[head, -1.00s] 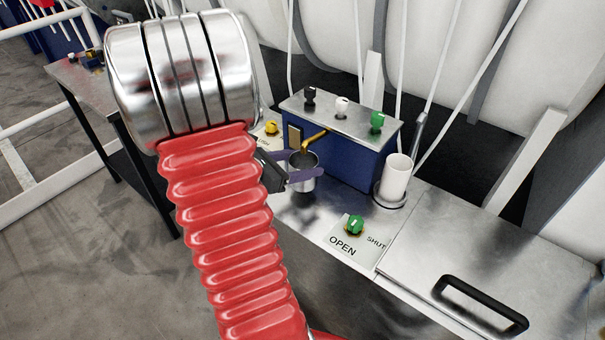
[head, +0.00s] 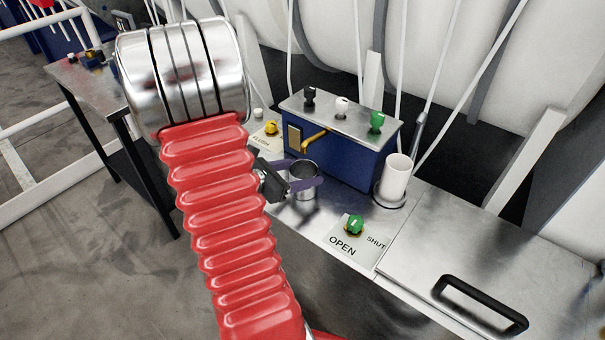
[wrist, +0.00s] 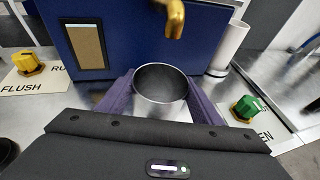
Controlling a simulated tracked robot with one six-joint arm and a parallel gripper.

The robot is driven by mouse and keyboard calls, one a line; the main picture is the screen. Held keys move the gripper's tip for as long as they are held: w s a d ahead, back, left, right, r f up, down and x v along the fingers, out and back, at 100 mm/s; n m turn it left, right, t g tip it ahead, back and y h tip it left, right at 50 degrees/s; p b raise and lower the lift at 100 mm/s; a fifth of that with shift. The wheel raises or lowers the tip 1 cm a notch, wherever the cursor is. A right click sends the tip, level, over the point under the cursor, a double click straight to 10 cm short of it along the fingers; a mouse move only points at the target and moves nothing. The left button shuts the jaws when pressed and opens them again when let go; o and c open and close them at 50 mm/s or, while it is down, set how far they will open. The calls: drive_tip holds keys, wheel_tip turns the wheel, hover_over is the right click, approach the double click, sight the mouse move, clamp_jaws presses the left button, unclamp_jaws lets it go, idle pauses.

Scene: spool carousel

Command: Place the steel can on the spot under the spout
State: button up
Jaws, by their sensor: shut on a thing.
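The steel can (head: 303,189) is upright and open at the top, between the purple fingers of my gripper (head: 304,183). In the wrist view the can (wrist: 161,96) looks empty inside, and my gripper (wrist: 160,100) is shut on its sides. The brass spout (head: 315,139) sticks out of the front of the blue box (head: 343,155). In the wrist view the spout (wrist: 175,20) hangs beyond the can, toward the box. The can stands out in front of the spout. The spot under the spout is hidden behind the can, and I cannot tell if the can touches the counter.
A green OPEN/SHUT knob (head: 355,224) sits on the counter to the right. A yellow FLUSH knob (head: 271,127) is to the left. A white cup (head: 396,177) stands right of the box. Black, white and green knobs top the box. A handled lid (head: 485,305) covers the right.

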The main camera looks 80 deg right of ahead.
drive_tip(key=shift+f, duration=0.1)
drive_tip(key=o, duration=1.1)
drive_tip(key=shift+w, duration=0.1)
drive_tip(key=shift+v, duration=6)
drive_tip(key=w+a+r+m+t+y, duration=0.3)
drive_tip(key=w+a+t, duration=0.1)
drive_tip(key=a, duration=0.9)
drive_tip(key=w+a+r+m+t+y, duration=0.3)
drive_tip(key=w+a+r+t+y, duration=0.1)
drive_tip(key=a, duration=0.9)
drive_tip(key=w+a+r+m+t+y, duration=0.3)
drive_tip(key=a+t, duration=0.3)
drive_tip(key=a, duration=0.7)
drive_tip(key=shift+w+a+r+m+y, duration=0.15)
drive_tip(key=shift+w+r+m+y, duration=0.25)
drive_tip(key=shift+m, duration=0.2)
